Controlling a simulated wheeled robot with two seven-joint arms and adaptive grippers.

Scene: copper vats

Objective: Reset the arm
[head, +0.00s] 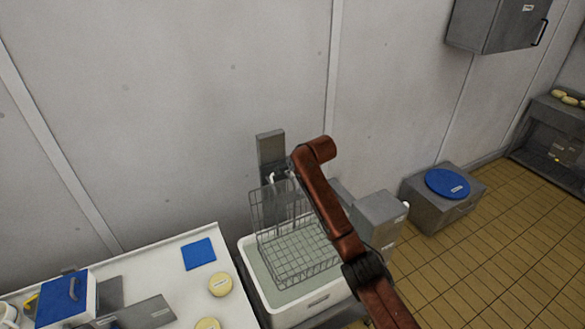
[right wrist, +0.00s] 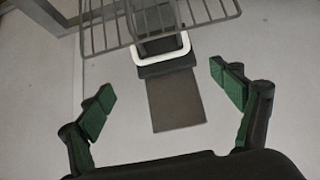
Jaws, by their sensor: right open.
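My right arm (head: 335,215), copper-brown, reaches up from the lower right in the head view, in front of the wire basket (head: 290,250). Its gripper is not clearly visible there. In the right wrist view my right gripper (right wrist: 163,88) is open, its two green-padded fingers wide apart with nothing between them. Beyond the fingers are a grey wall plate with a white loop (right wrist: 160,50) and, at the top, wire bars of the basket (right wrist: 105,32). My left gripper is in neither view.
The basket stands in a white basin of liquid (head: 250,275) against the wall. A white counter (head: 160,262) with a blue mat (head: 199,253) and yellow rounds (head: 220,284) lies left. A grey box with a blue disc (head: 447,183) is right. The tiled floor is clear.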

